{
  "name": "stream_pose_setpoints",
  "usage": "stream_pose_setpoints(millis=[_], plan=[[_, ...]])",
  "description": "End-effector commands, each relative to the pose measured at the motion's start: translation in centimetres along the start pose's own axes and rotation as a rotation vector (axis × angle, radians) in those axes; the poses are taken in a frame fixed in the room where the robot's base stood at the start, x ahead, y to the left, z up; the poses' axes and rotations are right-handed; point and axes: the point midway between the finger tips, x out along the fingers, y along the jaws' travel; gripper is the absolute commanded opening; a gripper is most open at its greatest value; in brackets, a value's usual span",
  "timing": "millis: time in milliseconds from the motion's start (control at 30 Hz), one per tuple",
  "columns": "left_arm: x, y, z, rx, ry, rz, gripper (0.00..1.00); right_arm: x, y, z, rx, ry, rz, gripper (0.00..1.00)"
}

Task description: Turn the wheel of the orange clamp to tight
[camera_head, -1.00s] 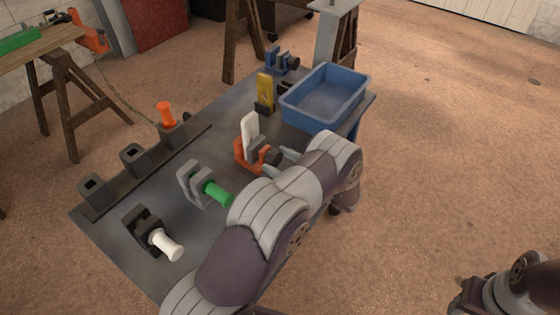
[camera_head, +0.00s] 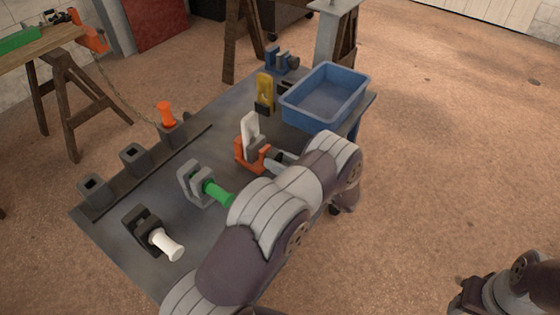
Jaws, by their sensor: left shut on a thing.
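The orange clamp (camera_head: 241,154) stands on the grey bench in the middle of the view, with a white upright piece (camera_head: 249,133) in it. My left gripper (camera_head: 275,158) is at the clamp's right side, shut on a part there that I take to be its wheel. My fingers and arm hide most of the wheel, so how far it is turned cannot be seen. My right arm shows only in part at the bottom right, and its gripper cannot be made out.
A blue bin (camera_head: 325,97) stands behind my left arm. Nearby are a yellow piece (camera_head: 265,92) in a dark holder, a blue clamp (camera_head: 280,60), a grey clamp with a green handle (camera_head: 216,193) and a black clamp with a white handle (camera_head: 165,243). A rack (camera_head: 135,160) holds an orange handle (camera_head: 166,113).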

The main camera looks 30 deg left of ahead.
Motion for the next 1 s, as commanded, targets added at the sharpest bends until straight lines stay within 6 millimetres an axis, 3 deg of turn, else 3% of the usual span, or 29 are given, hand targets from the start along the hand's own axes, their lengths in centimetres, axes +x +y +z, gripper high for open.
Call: stream_pose_setpoints(millis=[400, 933, 967, 1000], plan=[[0.00, 0.06, -0.13, 0.179, 0.002, 0.000, 0.26, -0.14, 0.00, -0.01, 0.000, 0.000, 0.000, 0.43], [-0.01, 0.07, -0.14, 0.202, 0.002, 0.000, 0.26, -0.15, 0.00, -0.02, 0.000, 0.000, 0.000, 0.43], [-0.01, 0.07, -0.14, 0.202, 0.002, 0.000, 0.66, -0.15, 0.00, -0.01, 0.000, 0.000, 0.000, 0.43], [-0.01, 0.07, -0.13, 0.202, 0.002, 0.000, 0.79, -0.15, 0.00, -0.02, 0.000, 0.000, 0.000, 0.43]])
